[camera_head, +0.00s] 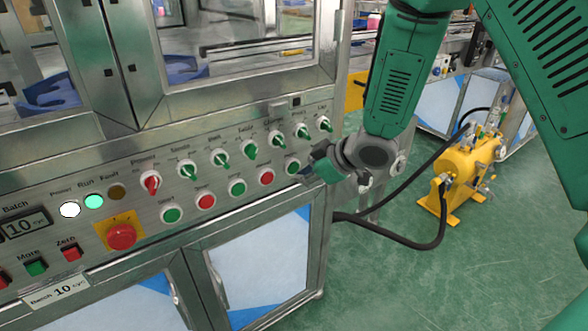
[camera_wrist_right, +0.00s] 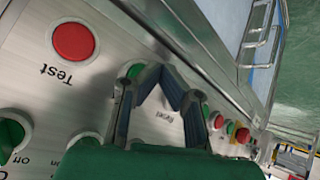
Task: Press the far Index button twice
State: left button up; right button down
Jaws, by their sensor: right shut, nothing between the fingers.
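The far Index button (camera_head: 293,166) is the green button at the far right end of the lower button row in the head view. In the right wrist view a green button (camera_wrist_right: 133,70) sits partly hidden behind a finger of my right gripper. My right gripper (camera_head: 307,174) is shut and empty, its tips close to the panel beside this button. In the wrist view its fingers (camera_wrist_right: 163,72) meet near the green button; I cannot tell whether they touch it. My left gripper is not in view.
A red Test button (camera_wrist_right: 73,42) is beside the green one. Green-handled knobs (camera_head: 250,150) run above the button row. A red emergency button (camera_head: 121,236) is at left. A yellow pump (camera_head: 468,170) with black hoses stands on the green floor at right.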

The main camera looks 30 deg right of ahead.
jog(key=shift+s, duration=0.1)
jog(key=shift+s+d, duration=0.2)
jog(key=shift+s, duration=2.2)
jog(key=s+a+f+m+g+h+p, duration=0.1)
jog(key=s+f+m+g, duration=0.3)
jog(key=s+f, duration=0.6)
jog(key=s+a+f+m+g+h+p, duration=0.2)
jog(key=s+f, duration=0.7)
jog(key=s, duration=0.9)
jog(key=shift+a+f+m+g+h+p, duration=0.35)
jog(key=shift+m+g+p, duration=0.35)
jog(key=shift+m+g, duration=0.25)
jog(key=shift+w, duration=0.15)
